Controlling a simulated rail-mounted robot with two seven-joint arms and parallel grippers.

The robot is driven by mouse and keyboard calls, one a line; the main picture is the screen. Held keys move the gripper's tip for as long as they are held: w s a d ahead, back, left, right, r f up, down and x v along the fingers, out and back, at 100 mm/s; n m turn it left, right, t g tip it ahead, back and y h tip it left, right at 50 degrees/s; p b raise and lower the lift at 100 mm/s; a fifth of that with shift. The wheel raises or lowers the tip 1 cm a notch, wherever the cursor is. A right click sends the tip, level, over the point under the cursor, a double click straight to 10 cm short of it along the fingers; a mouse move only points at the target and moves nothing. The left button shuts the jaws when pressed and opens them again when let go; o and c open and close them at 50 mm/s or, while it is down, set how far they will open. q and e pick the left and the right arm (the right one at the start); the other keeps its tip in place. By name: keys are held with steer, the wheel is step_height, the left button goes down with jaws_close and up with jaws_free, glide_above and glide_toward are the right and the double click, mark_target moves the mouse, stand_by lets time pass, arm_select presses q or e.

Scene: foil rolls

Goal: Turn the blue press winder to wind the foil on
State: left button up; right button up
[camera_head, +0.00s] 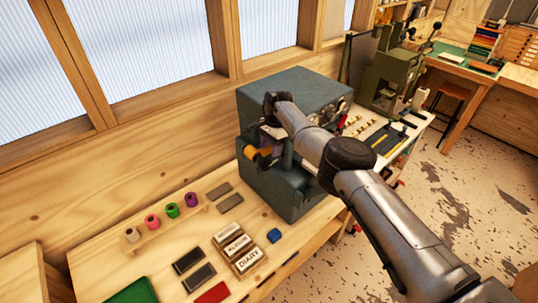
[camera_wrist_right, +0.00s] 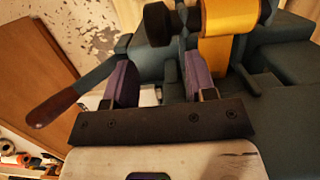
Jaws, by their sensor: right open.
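The blue-grey press (camera_head: 290,88) stands on the bench in the middle of the head view. A gold-yellow foil roll (camera_head: 250,153) shows at its front left; in the wrist view the gold foil strip (camera_wrist_right: 218,60) hangs at the upper right. A dark round knob (camera_wrist_right: 156,24), perhaps the winder, is just beyond the fingers. My right gripper (camera_wrist_right: 160,80) is open, its two purple fingers apart and pointing at the press front, with no object clearly between them. In the head view the right arm hides much of the press front. My left gripper is not in view.
A lever with a brown handle (camera_wrist_right: 52,106) sticks out left of the fingers in the wrist view. Several coloured foil rolls (camera_head: 172,209) stand on a wooden rack left of the press. Type boxes (camera_head: 238,246) lie in front. A green press (camera_head: 392,78) stands behind right.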

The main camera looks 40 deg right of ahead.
step_height(320, 180, up, 6)
steer(key=d, duration=0.1)
steer(key=shift+r, duration=0.15)
stand_by(0.4)
